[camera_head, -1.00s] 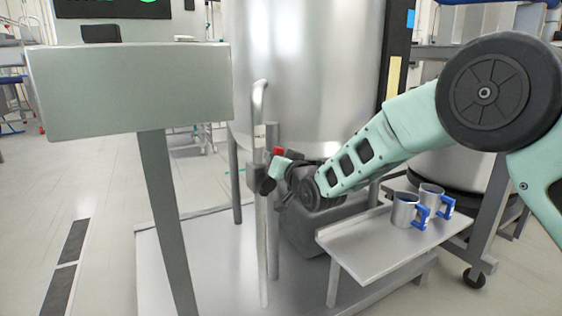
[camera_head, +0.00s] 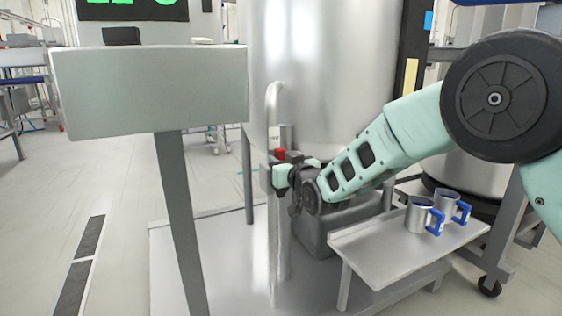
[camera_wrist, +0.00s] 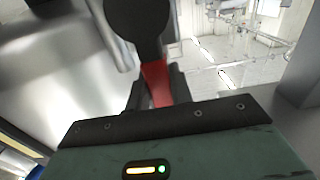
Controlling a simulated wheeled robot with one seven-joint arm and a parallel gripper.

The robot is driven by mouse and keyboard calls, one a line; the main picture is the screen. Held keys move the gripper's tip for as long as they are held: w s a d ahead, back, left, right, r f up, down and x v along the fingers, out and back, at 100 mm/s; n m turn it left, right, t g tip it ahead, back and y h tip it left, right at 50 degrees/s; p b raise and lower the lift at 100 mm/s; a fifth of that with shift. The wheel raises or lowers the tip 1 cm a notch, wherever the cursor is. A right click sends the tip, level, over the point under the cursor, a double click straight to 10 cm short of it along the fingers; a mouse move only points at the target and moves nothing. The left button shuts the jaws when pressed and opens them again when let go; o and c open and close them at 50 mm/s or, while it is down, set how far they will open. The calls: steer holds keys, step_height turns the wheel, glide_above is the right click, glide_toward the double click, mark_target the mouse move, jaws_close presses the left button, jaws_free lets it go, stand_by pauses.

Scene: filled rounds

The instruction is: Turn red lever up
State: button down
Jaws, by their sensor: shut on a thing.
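The red lever (camera_wrist: 157,84) shows in the wrist view between the two dark fingers of my gripper (camera_wrist: 158,92), which is shut on it. The lever runs up from the fingers to a dark round part (camera_wrist: 138,18). In the head view only a small red part of the lever (camera_head: 280,154) shows, beside the upright metal pipe (camera_head: 273,110). My gripper (camera_head: 281,174) is at the pipe, just below that red part. The rest of the lever is hidden by my gripper in the head view.
A large steel tank (camera_head: 320,70) stands behind the pipe. A small metal shelf (camera_head: 375,268) to the right holds two cups with blue handles (camera_head: 420,216). A grey box on a post (camera_head: 150,88) stands at left. Open floor (camera_head: 125,190) lies beyond it.

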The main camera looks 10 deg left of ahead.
steer(key=shift+f, duration=0.1)
steer(key=c, duration=1.2)
jaws_free()
steer(key=shift+c, duration=0.2)
steer(key=shift+s, duration=0.1)
steer(key=p+v, duration=0.3)
steer(key=v, duration=1.4)
steer(key=shift+s+d, duration=0.15)
